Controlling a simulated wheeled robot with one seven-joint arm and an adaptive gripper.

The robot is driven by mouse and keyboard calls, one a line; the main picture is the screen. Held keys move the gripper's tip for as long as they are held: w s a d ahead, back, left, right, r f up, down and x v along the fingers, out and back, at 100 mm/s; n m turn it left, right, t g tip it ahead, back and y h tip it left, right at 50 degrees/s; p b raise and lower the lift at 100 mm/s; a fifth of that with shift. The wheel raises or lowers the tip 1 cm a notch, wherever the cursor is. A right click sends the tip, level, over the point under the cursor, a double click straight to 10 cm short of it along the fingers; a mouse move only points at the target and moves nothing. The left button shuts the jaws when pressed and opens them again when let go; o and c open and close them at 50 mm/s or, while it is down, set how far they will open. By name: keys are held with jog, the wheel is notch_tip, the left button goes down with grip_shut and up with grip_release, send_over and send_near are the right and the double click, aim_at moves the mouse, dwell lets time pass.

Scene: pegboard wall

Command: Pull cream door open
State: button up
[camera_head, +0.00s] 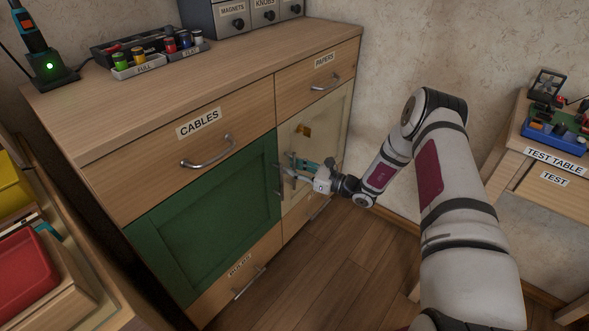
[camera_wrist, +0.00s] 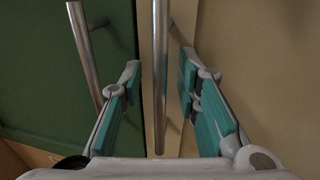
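The cream door (camera_head: 328,122) is closed in the cabinet front, right of the green door (camera_head: 205,220). In the wrist view the cream door (camera_wrist: 245,60) fills the right side. Its upright metal bar handle (camera_wrist: 160,90) stands between the fingers of my gripper (camera_wrist: 160,66). The fingers are open, with a gap visible on both sides of the bar. The green door's handle (camera_wrist: 84,45) lies outside the left finger. In the head view my gripper (camera_head: 288,167) is at the seam between the doors and hides most of the cream door's handle.
The CABLES drawer (camera_head: 150,165) and PAPERS drawer (camera_head: 300,88) above are shut, as is the lower drawer (camera_head: 225,290). Wooden floor (camera_head: 345,250) is clear before the cream door. The test table (camera_head: 560,190) stands right; a shelf with bins (camera_head: 25,275) is left.

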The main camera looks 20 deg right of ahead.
grip_shut()
